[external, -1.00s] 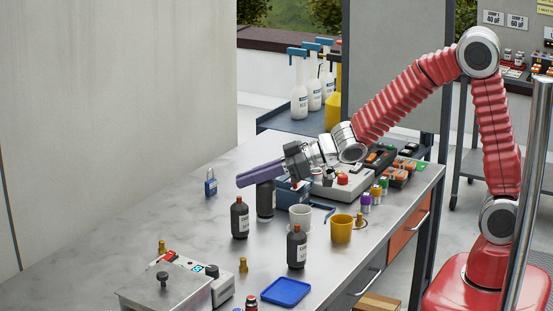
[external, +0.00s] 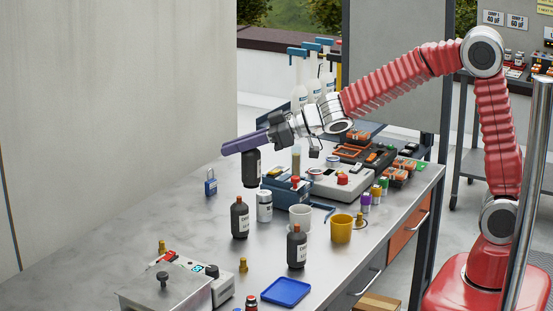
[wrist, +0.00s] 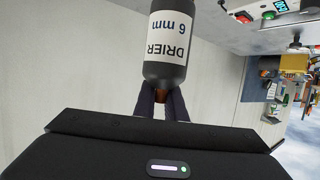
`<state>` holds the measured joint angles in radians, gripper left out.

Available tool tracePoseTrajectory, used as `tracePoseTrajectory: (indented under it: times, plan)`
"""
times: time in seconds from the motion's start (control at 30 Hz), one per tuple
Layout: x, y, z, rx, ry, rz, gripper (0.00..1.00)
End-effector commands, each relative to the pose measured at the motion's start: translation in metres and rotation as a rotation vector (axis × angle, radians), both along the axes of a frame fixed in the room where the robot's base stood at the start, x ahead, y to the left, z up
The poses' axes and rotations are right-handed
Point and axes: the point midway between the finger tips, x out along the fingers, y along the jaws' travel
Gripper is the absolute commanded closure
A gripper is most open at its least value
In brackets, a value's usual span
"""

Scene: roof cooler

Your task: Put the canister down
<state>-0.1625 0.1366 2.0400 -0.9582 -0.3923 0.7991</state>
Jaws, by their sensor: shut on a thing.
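The canister (external: 250,168) is dark and upright, under the purple fingers of my gripper (external: 240,145) in the external view. In the wrist view the canister (wrist: 166,45) carries a white label reading DRIER 6 mm, upside down in the picture. My gripper (wrist: 162,105) is shut on its orange-brown neck. The canister's far end is cut off at the picture's edge in the wrist view. In the external view it appears raised above the metal bench (external: 140,225), but the gap below it is hard to judge.
A white can (external: 264,206), a dark bottle (external: 240,218) and a blue padlock (external: 210,184) stand near the canister. Another dark bottle (external: 297,247), a white cup (external: 300,217) and a yellow cup (external: 341,229) are nearer the front. The bench left of the padlock is clear.

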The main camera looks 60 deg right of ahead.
Motion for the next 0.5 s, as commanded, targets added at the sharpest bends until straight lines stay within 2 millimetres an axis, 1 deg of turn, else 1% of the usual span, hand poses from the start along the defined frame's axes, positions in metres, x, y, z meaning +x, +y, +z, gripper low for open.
tracePoseTrajectory:
  times: [0.03, 0.17, 0.4, 0.5]
  plan:
    - [0.009, -0.001, 0.002, 0.001, -0.002, -0.014, 1.0]
    - [0.036, -0.007, 0.006, 0.0, 0.0, -0.065, 1.0]
    - [0.095, -0.019, 0.008, 0.001, 0.002, -0.178, 1.0]
    - [0.112, -0.022, 0.005, 0.0, 0.003, -0.21, 1.0]
